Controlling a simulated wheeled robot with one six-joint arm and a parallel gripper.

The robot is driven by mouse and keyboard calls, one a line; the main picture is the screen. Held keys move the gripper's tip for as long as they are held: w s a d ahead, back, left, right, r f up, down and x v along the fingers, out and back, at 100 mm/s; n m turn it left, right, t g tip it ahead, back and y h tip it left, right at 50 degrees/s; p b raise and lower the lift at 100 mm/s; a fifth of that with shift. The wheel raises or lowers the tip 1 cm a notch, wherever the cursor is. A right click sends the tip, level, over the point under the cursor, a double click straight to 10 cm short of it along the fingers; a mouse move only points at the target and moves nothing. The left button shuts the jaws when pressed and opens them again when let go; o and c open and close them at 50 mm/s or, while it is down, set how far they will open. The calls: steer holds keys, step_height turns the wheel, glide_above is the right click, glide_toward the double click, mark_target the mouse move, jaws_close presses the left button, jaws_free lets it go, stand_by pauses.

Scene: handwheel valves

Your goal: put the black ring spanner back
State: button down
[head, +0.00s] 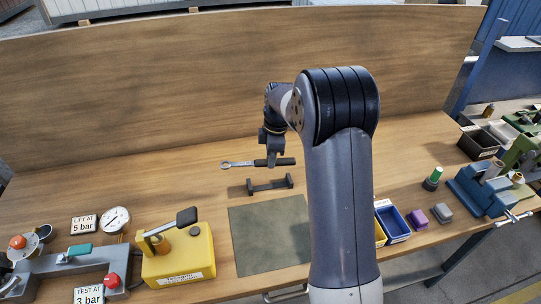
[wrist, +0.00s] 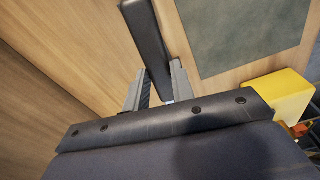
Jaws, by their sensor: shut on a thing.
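The black ring spanner (head: 284,161) is held level above the bench, with its silver ring end pointing left and its black handle to the right. My gripper (head: 270,160) is shut on its handle. In the wrist view the black handle (wrist: 147,40) stands between my two grey fingers; the ring end is hidden there. A dark cradle (head: 270,185) with two uprights stands on the bench just below the spanner in the head view. It looks empty, and a gap shows between it and the spanner.
A grey-green mat (head: 270,236) lies in front of the cradle. A yellow pump box (head: 178,258) and a gauge (head: 116,220) are at left. Blue bins (head: 394,224), purple block (head: 417,218) and a blue vice (head: 483,190) are at right. A wooden back panel (head: 200,80) rises behind.

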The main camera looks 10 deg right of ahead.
steer(key=shift+w+r+n, duration=0.2)
steer(key=shift+w+n, duration=0.2)
steer(key=shift+n, duration=0.5)
steer(key=shift+d, duration=0.1)
steer(key=shift+d+f+b, duration=0.1)
steer(key=shift+f+b, duration=2.25)
steer(key=shift+f, duration=1.15)
steer(key=shift+f+b, duration=0.7)
steer(key=shift+f, duration=0.35)
steer(key=c, duration=1.1)
jaws_free()
steer(key=shift+o, duration=0.4)
